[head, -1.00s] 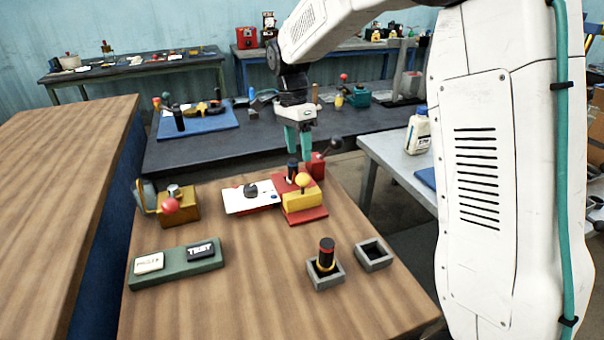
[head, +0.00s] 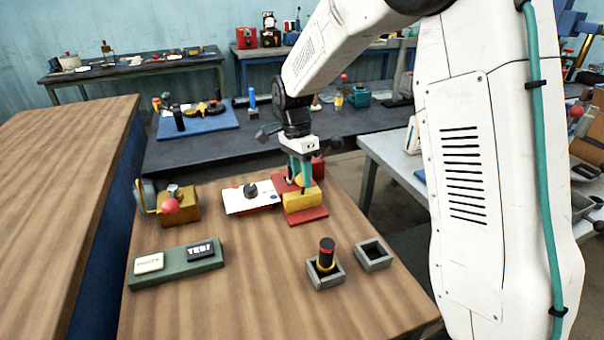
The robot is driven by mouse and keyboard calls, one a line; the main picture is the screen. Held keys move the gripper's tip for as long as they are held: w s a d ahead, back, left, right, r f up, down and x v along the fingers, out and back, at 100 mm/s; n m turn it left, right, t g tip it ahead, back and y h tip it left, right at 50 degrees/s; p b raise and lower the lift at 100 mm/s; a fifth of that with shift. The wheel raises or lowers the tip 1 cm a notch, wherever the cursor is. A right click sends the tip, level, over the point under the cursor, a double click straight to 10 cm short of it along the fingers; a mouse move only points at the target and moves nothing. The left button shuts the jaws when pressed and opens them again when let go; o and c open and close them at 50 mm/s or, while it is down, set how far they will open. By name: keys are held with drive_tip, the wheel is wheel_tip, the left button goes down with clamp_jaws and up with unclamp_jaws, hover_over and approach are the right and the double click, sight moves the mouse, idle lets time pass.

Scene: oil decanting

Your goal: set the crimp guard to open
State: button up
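A red and yellow device stands on the wooden table, with a red base (head: 308,217) and a yellow block (head: 300,201). A yellow ball knob on the block is now mostly hidden by my gripper (head: 301,179). My gripper's teal fingers point down at the knob, and I cannot tell whether they touch it or are closed on it. A white plate (head: 240,202) with a black knob (head: 250,189) adjoins the device on the left. No part is clearly labelled as the crimp guard, so I cannot tell its position.
A brown box with a red ball lever (head: 170,205) stands at left. A green panel (head: 178,264) has a white and a black "TEST" button. The table's front middle is clear.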

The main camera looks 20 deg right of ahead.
clamp_jaws()
drive_tip(key=shift+s, duration=2.25)
drive_tip(key=o, duration=1)
unclamp_jaws()
drive_tip(key=shift+s, duration=0.1)
drive_tip(key=shift+c, duration=0.2)
wheel_tip(320, 180, up, 8)
drive_tip(key=w, duration=0.1)
drive_tip(key=shift+w+a+f, duration=0.15)
drive_tip(key=shift+w+f, duration=0.05)
drive_tip(key=shift+w, duration=0.1)
